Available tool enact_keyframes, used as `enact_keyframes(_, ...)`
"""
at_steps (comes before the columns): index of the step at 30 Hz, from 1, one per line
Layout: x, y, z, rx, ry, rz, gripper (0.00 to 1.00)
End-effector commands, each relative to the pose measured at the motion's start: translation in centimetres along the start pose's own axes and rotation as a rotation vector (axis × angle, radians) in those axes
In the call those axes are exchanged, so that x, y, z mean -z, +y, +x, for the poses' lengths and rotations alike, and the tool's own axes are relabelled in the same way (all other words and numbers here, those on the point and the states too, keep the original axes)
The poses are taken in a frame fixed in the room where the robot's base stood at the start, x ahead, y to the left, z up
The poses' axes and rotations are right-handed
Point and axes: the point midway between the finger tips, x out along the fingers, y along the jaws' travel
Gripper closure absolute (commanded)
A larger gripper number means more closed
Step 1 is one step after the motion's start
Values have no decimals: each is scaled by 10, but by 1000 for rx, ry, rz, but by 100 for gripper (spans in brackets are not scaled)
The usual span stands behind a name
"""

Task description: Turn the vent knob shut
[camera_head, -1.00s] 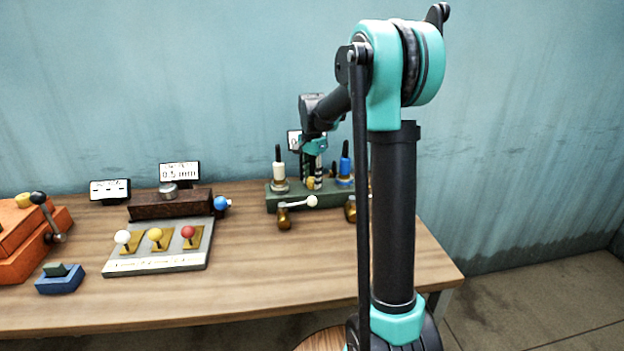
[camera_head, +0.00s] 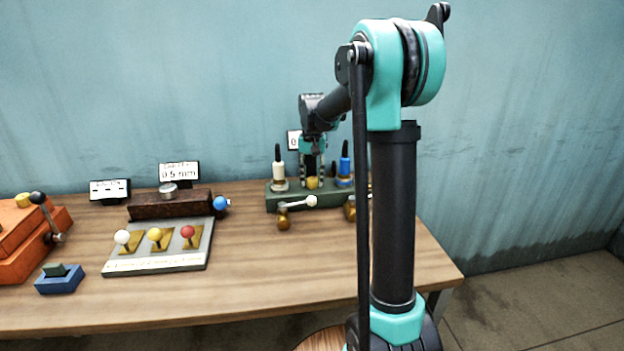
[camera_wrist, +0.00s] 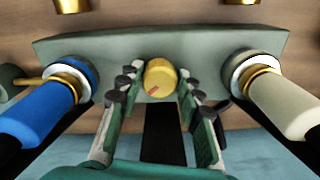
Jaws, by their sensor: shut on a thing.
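The yellow vent knob (camera_head: 313,183) sits at the middle of the green manifold block (camera_head: 272,204), between a white-handled and a blue-handled fitting. In the wrist view the knob (camera_wrist: 160,76) shows a red mark at its lower left. My gripper (camera_head: 312,176) points down at the block from above and behind. In the wrist view my gripper (camera_wrist: 158,84) has one finger on each side of the knob and is shut on it. The exact contact at the fingertips is hard to see.
The white handle (camera_head: 278,168) and the blue handle (camera_head: 345,165) stand close on either side of my gripper. A panel with three coloured knobs (camera_head: 157,263) lies to the left.

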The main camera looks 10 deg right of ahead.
Motion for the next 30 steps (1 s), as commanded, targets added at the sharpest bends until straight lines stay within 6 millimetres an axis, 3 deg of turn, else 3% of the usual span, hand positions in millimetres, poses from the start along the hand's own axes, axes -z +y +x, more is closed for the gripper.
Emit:
enact_keyframes(18, 1, 2, 0, 0, 1, -570, 94)
enact_keyframes(30, 1, 2, 0, 0, 1, -805, 94)
